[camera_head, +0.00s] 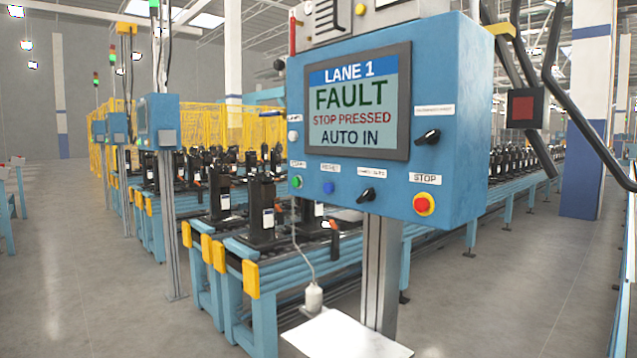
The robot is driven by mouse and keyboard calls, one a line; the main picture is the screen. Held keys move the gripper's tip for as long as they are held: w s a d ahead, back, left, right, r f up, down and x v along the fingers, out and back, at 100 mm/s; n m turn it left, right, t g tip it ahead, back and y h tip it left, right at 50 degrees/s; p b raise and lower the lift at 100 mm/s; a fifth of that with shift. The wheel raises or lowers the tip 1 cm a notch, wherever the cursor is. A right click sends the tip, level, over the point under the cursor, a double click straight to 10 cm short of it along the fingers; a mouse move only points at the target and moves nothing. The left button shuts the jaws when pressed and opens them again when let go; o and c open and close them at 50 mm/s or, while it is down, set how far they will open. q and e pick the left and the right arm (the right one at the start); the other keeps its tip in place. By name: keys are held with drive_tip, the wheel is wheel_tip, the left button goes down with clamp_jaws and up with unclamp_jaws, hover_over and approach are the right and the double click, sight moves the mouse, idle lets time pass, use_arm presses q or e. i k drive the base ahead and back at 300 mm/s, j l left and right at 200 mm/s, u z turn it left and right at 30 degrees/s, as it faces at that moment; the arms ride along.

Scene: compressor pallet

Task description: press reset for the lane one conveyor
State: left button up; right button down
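The lane one control panel (450,90) is a blue box on a grey post (381,270), right of centre. Its screen (358,100) reads "LANE 1", "FAULT", "STOP PRESSED", "AUTO IN". A blue button (328,187) sits below the screen, under a small label that appears to read "RESET". A green button (297,182) is to its left. A black selector knob (367,195) is to its right. A red stop button (424,205) with a yellow ring is at the lower right, under a "STOP" label. Neither of my grippers is in view.
The conveyor (232,290) carrying several black compressors (262,210) runs behind the panel. A white plate (345,335) and a hanging pendant (314,297) are low in front. More blue panels (160,120) stand at left. Floor (90,270) is clear at left.

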sight(328, 188)
drive_tip(key=i+j+z, duration=0.1)
drive_tip(key=i+j, duration=0.15)
drive_tip(key=i+j+z, duration=0.1)
drive_tip(key=j, duration=0.35)
drive_tip(key=i+j+z, duration=0.1)
drive_tip(key=i+j, duration=0.4)
drive_tip(key=j, duration=0.3)
drive_tip(key=i+j+z, duration=0.15)
drive_tip(key=j, duration=0.25)
drive_tip(key=i, duration=0.05)
